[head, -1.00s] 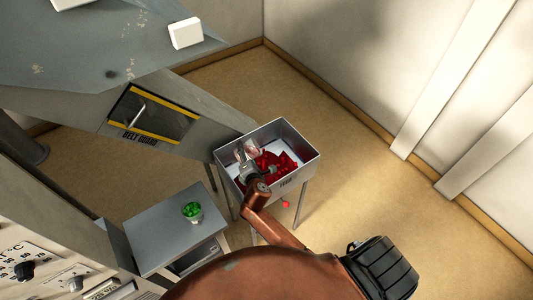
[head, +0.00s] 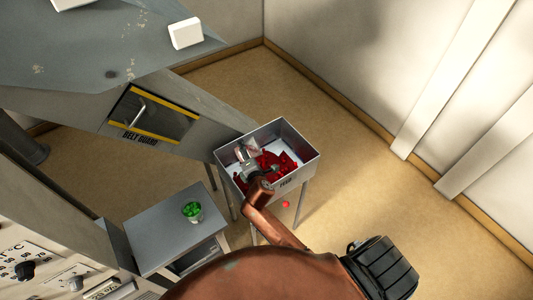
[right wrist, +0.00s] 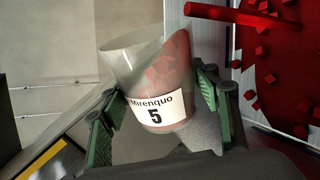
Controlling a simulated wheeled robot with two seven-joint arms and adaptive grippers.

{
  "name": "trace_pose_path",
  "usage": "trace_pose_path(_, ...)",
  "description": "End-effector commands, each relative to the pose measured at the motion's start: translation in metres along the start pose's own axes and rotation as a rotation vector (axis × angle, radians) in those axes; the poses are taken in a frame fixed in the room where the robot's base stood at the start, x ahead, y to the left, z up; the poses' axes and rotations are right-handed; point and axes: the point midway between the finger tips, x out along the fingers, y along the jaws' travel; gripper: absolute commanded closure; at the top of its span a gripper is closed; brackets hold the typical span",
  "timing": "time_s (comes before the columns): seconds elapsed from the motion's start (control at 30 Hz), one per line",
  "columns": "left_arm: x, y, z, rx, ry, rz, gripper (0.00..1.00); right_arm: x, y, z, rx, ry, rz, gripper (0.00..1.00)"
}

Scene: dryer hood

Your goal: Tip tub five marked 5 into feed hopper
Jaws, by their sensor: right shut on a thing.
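The tub marked 5 (right wrist: 150,78) is a clear cup with a white label reading "Mirenquo 5". My right gripper (right wrist: 160,105) is shut on it, a green-padded finger on each side. In the head view the tub (head: 247,150) is tilted over the feed hopper (head: 307,172), and my right gripper (head: 250,168) partly hides it. Red pieces (head: 283,162) lie spread in the hopper. Reddish pieces show through the tub wall; I cannot tell how many are inside. My left gripper is not in view.
A cup of green pieces (head: 192,211) stands on a small grey cabinet (head: 150,230) left of the hopper. One red piece (head: 286,204) shows below the hopper's front. The belt guard housing (head: 150,115) is behind left. The floor at right is clear.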

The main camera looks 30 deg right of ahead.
Motion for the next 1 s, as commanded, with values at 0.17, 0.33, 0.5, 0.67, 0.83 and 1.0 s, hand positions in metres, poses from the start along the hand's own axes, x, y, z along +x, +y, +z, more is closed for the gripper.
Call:
trace_pose_path(0.17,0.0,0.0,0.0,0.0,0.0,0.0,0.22,-0.001,0.002,0.001,0.018,0.006,0.003,0.79)
trace_pose_path(0.33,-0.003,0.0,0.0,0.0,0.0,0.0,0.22,-0.001,0.003,0.003,0.035,0.012,0.003,0.79)
trace_pose_path(0.5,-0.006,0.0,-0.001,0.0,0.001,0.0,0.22,-0.001,0.004,0.005,0.053,0.018,0.004,0.79)
trace_pose_path(0.67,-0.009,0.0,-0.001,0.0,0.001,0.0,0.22,-0.002,0.004,0.007,0.07,0.024,0.005,0.79)
trace_pose_path(0.83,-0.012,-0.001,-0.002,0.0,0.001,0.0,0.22,-0.002,0.004,0.01,0.087,0.029,0.005,0.79)
trace_pose_path(1.0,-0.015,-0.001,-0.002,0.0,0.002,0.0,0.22,-0.002,0.005,0.012,0.104,0.035,0.006,0.79)
